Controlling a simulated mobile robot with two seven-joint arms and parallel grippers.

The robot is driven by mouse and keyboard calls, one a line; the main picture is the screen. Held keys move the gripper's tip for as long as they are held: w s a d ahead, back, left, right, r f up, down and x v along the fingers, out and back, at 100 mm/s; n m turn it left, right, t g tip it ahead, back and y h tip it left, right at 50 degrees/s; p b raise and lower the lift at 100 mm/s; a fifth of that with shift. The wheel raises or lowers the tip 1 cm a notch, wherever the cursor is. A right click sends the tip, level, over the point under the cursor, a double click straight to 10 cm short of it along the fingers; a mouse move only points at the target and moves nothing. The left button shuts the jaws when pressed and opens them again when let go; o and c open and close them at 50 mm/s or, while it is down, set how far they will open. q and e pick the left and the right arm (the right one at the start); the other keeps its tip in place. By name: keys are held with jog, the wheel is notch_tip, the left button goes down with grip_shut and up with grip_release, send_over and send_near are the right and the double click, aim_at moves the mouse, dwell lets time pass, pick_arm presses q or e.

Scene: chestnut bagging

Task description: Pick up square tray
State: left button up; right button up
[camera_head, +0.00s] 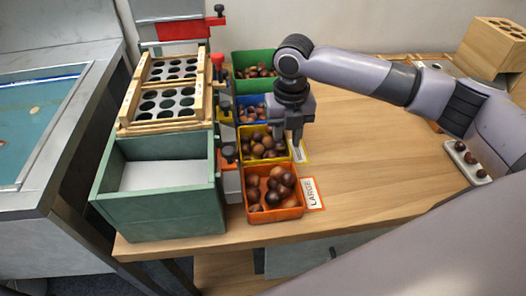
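Several square trays of chestnuts stand in a row on the table. The orange tray (276,214) is nearest, with a "LARGE" label beside it. Behind it are the yellow tray (262,160), the blue tray (241,117) and the green tray (240,86). My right gripper (288,138) points down at the right edge of the yellow tray and hides part of it and of the blue tray. I cannot tell whether its fingers touch the yellow tray or how far apart they are. My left gripper is not in view.
A wooden sorter with hole plates (168,103) and a green bin (155,212) stand left of the trays. A small white holder (466,163) with several chestnuts lies at the right. A wooden box (496,47) is at the back right. The table middle (385,160) is clear.

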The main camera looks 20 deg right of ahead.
jog(key=shift+f, duration=0.75)
grip_shut()
jog(key=shift+r, duration=0.1)
dwell(0.8)
